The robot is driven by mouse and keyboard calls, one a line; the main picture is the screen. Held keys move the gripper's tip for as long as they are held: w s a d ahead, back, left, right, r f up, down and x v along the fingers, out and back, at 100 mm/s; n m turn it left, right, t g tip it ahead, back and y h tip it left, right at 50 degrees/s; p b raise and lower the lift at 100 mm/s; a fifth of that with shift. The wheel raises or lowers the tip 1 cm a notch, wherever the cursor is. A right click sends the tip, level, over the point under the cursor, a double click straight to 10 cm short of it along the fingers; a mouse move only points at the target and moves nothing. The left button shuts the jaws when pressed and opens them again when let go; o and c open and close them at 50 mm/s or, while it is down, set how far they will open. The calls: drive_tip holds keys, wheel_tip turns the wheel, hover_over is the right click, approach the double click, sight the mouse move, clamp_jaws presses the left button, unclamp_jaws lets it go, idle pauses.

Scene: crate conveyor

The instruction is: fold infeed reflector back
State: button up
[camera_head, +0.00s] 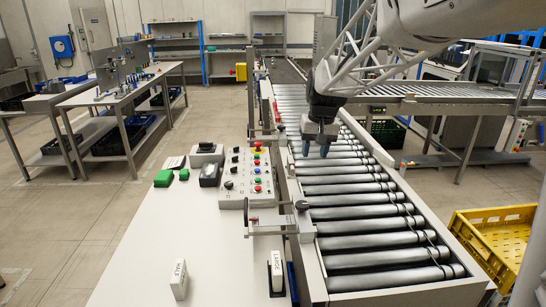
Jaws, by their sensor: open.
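My gripper (315,151) hangs over the middle of the roller conveyor (345,188), pointing down. Its two bluish fingers are apart with nothing between them. A metal bracket (268,228) with a black knob (302,205) sits at the left rail, nearer the camera than my gripper, and a small red part (253,219) shows on it. A similar bracket (262,137) with a dark knob (281,127) stands farther back on the same rail, left of my gripper. I cannot tell which of these carries the infeed reflector. My gripper touches neither.
Labelled blocks SMALL (179,280) and LARGE (276,272) stand at the front. A yellow crate (492,246) is at right. The near rollers are clear.

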drive_tip(key=w+f, duration=0.4)
drive_tip(key=w, duration=0.9)
drive_tip(key=g, duration=0.1)
approach(293, 167)
drive_tip(key=f, duration=0.1)
drive_tip(key=shift+d+f+y, duration=0.1)
drive_tip(key=shift+d+y, duration=0.15)
drive_tip(key=shift+y, duration=0.15)
drive_tip(key=shift+f, duration=0.1)
drive_tip(key=shift+a+f, duration=0.2)
drive_tip(key=shift+f, duration=1.05)
drive_tip(key=shift+a+f, duration=0.2)
drive_tip(key=shift+f, duration=1.05)
drive_tip(key=shift+a+f, duration=0.2)
drive_tip(key=shift+f, duration=1.1)
drive_tip(key=shift+c, duration=0.3)
clamp_jaws()
